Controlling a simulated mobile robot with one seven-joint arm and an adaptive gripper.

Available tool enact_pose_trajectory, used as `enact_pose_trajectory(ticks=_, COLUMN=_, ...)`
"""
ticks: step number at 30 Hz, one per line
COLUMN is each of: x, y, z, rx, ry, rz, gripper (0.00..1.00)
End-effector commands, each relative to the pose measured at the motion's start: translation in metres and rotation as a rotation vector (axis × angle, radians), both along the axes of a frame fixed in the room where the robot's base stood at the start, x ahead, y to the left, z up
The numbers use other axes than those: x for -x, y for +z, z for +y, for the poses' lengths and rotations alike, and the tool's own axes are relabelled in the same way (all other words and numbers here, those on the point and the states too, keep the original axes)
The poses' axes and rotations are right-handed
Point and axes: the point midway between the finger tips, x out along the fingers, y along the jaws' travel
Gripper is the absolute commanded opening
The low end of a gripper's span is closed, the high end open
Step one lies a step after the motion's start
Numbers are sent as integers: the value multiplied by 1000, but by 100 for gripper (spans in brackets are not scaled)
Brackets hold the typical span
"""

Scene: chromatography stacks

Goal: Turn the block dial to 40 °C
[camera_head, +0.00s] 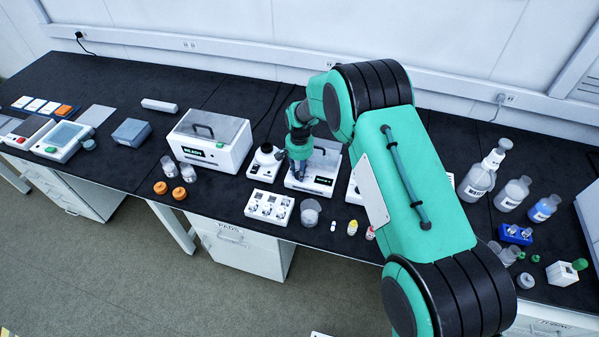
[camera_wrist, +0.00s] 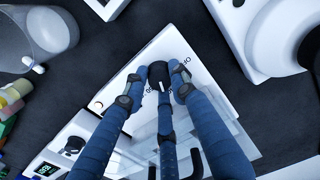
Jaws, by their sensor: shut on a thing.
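The block heater (camera_head: 325,160) is a white box with a raised handle and a small dark display, standing in the middle of the bench. Its black dial (camera_wrist: 158,72) with a white pointer mark shows in the wrist view, on a white panel with black lettering beside it. My gripper (camera_head: 298,163) reaches down to the heater's left side. In the wrist view its blue fingers (camera_wrist: 158,92) are shut around the dial. The fingers hide part of the dial and its scale, so the temperature it points to cannot be read.
A rounded white device (camera_head: 265,160) stands close left of the heater. A white multi-knob box (camera_head: 269,207), a glass beaker (camera_head: 311,212) and small vials (camera_head: 352,227) stand in front. A white lidded box (camera_head: 210,140) is further left. My arm covers the bench to the right.

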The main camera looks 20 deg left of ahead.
Motion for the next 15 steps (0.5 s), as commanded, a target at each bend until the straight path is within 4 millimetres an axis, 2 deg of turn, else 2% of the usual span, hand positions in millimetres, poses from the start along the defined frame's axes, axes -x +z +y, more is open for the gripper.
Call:
enact_pose_trajectory(ticks=8, x=2, y=-1, z=1, rx=0, ry=1, rz=3, gripper=0)
enact_pose_trajectory(ticks=9, x=2, y=-1, z=1, rx=0, ry=1, rz=3, gripper=30)
enact_pose_trajectory(ticks=12, x=2, y=-1, z=1, rx=0, ry=1, rz=2, gripper=45)
enact_pose_trajectory(ticks=15, x=1, y=0, z=0, rx=0, ry=1, rz=2, gripper=45)
